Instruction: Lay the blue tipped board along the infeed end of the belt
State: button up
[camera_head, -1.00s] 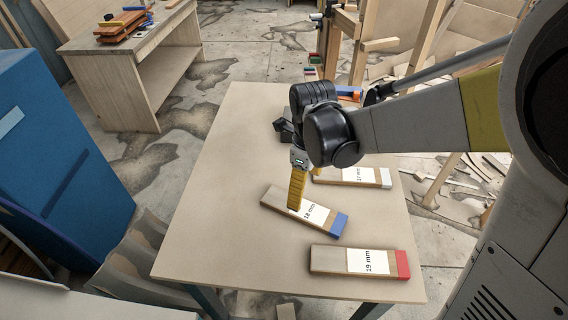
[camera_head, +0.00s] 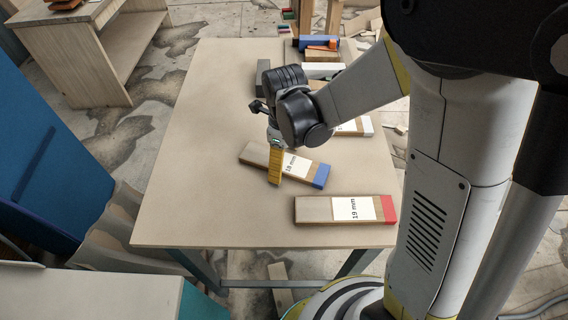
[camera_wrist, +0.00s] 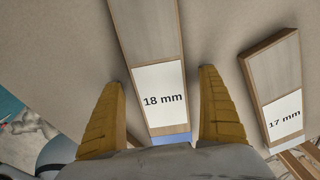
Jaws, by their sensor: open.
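The blue tipped board (camera_head: 257,154) lies flat and slanted on the table, with a white "18 mm" label and its blue end toward the lower right. It also shows in the wrist view (camera_wrist: 148,42), running between my two yellow fingers. My gripper (camera_head: 274,180) is over the board near its label, one finger covering part of it in the head view. In the wrist view my gripper (camera_wrist: 160,110) is open, with a finger on each side of the board and gaps showing. I cannot tell how far the fingertips are above the table. No belt can be made out.
A red tipped "19 mm" board (camera_head: 318,209) lies nearer the table's front edge. A white tipped "17 mm" board (camera_wrist: 272,80) lies to the other side. Blue and orange items (camera_head: 318,43) sit at the far end. The table's left half (camera_head: 190,130) is clear.

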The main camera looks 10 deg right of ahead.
jog(key=c, duration=1.5)
